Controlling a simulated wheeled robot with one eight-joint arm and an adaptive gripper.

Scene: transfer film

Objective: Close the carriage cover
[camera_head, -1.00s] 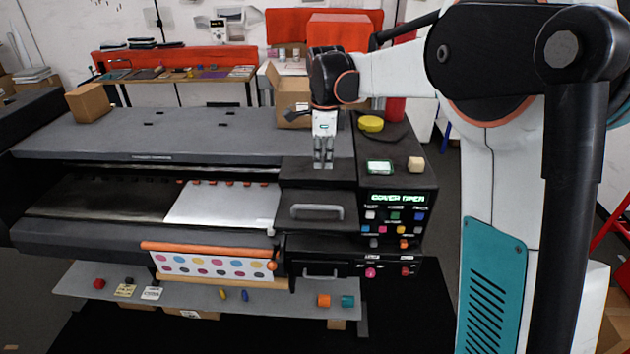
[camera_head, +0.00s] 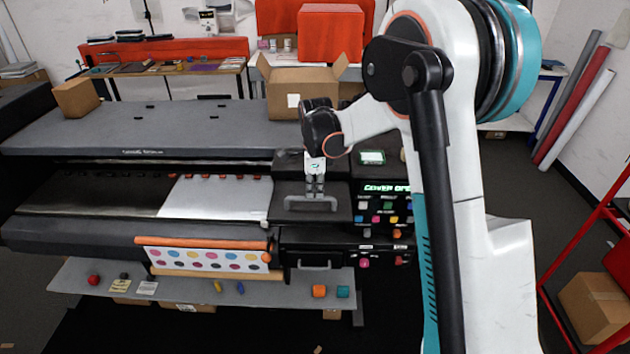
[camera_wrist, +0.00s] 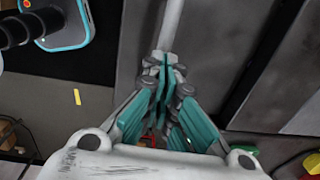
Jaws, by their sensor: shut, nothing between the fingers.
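The carriage cover (camera_head: 338,213) is the dark panel at the right of the wide printer, left of its control panel. A grey bar handle (camera_head: 294,204) runs across it. The lit display (camera_head: 388,188) on the control panel reads "COVER OPEN", its end partly hidden by my arm. My gripper (camera_head: 316,193) is shut and empty, pointing down at the handle. In the wrist view my gripper (camera_wrist: 165,62) has its fingertips at the end of the visible grey handle bar (camera_wrist: 172,22). I cannot tell whether they touch it.
The printer's flat grey top (camera_head: 190,125) stretches left. A printed sheet with coloured dots (camera_head: 206,260) hangs at the front, above a shelf (camera_head: 190,290) with small blocks. An open cardboard box (camera_head: 300,92) stands behind. A red cart frame (camera_head: 570,290) is at the right.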

